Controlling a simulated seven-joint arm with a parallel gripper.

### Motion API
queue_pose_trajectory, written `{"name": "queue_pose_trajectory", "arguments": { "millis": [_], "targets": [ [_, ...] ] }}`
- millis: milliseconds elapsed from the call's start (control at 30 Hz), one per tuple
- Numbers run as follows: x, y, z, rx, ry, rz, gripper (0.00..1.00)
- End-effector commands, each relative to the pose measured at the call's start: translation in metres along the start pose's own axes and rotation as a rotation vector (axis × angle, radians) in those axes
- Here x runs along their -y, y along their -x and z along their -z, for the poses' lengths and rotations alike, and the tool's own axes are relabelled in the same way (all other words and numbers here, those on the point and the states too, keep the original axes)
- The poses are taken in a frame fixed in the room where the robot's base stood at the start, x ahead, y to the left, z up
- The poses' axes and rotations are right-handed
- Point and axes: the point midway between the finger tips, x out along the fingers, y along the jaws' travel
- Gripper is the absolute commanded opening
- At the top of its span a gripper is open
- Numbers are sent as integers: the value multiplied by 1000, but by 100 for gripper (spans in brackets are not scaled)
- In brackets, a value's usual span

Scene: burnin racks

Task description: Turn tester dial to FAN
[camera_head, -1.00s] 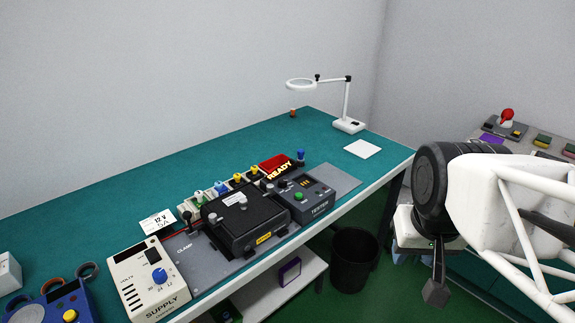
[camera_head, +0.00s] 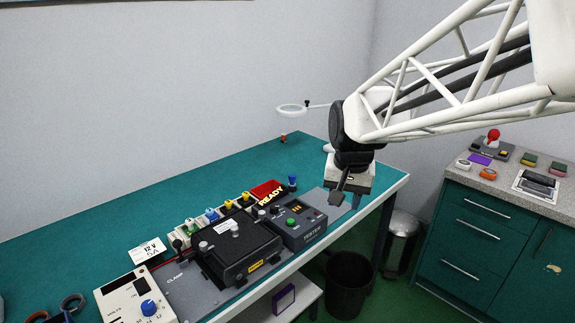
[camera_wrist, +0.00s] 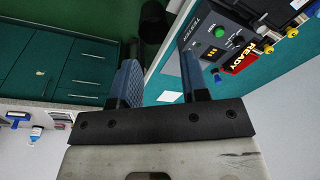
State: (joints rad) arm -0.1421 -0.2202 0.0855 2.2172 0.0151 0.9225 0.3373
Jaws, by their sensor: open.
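The tester (camera_head: 301,222) is a dark grey box at the right end of the grey base plate on the teal bench. A green button (camera_head: 291,221) and a small lit yellow display (camera_head: 295,209) show on its top. The tester also shows at the upper right of the wrist view (camera_wrist: 203,37), with the green button and yellow bars. My gripper (camera_head: 337,198) hangs to the right of the tester, above the bench's front edge, apart from it. In the wrist view its two blue-grey fingers (camera_wrist: 163,80) are spread with nothing between them.
A red READY sign (camera_head: 267,191) stands behind the tester, with a blue-topped post (camera_head: 292,182) beside it. A black clamp box (camera_head: 234,246) and a white supply (camera_head: 137,302) lie left. A black bin (camera_head: 349,284) stands below. A cabinet (camera_head: 500,225) stands right.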

Motion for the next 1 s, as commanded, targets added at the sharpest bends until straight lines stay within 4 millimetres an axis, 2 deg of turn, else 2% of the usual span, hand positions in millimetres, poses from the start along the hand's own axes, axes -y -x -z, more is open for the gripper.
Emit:
{"name": "queue_pose_trajectory", "arguments": {
  "millis": [100,500,1000],
  "targets": [
    [19,-11,22,15,-20,-1,41],
    [85,-52,88,54,-93,-5,41],
    [174,-123,153,100,-182,-19,41]
  ]
}}
